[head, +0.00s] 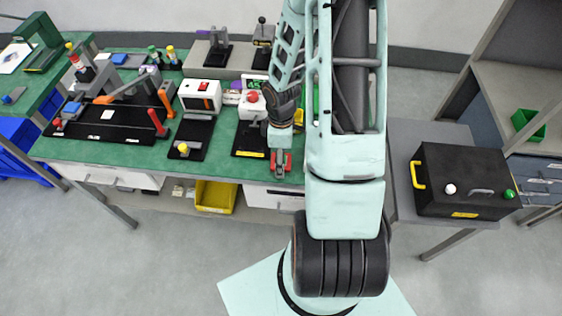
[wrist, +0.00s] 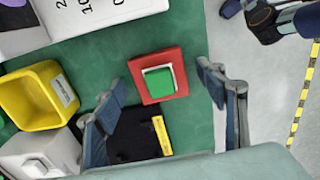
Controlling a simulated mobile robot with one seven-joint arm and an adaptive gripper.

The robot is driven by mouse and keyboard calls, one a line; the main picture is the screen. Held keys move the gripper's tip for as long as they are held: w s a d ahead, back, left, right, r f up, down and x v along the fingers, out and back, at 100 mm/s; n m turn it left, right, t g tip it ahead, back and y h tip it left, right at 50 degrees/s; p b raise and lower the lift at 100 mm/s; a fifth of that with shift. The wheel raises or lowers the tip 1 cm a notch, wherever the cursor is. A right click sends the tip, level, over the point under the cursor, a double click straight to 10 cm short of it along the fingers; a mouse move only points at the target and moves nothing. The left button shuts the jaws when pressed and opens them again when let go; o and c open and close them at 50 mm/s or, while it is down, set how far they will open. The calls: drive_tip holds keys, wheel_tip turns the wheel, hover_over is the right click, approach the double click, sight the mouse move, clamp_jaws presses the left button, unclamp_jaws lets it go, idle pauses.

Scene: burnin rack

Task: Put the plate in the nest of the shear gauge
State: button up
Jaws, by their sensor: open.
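A red square piece with a white-edged green centre, which looks like the plate (wrist: 139,91), lies flat on the green mat near the table's front edge. My gripper (wrist: 163,97) is open, one blue-padded finger on each side of it, with nothing between the pads visibly gripped. In the head view my gripper (head: 281,163) hangs over the front edge of the table, with some red showing at its fingers. A black base with a yellow label (wrist: 158,136) lies close beside the red piece. I cannot tell which device is the shear gauge, and no nest is clear.
A white device with a red knob (head: 250,104) stands behind my gripper. A black case (head: 465,180) stands at right. My arm hides part of the table.

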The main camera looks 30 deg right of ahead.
drive_tip(key=c, duration=1.3)
drive_tip(key=shift+r, duration=0.15)
drive_tip(key=shift+c, duration=0.2)
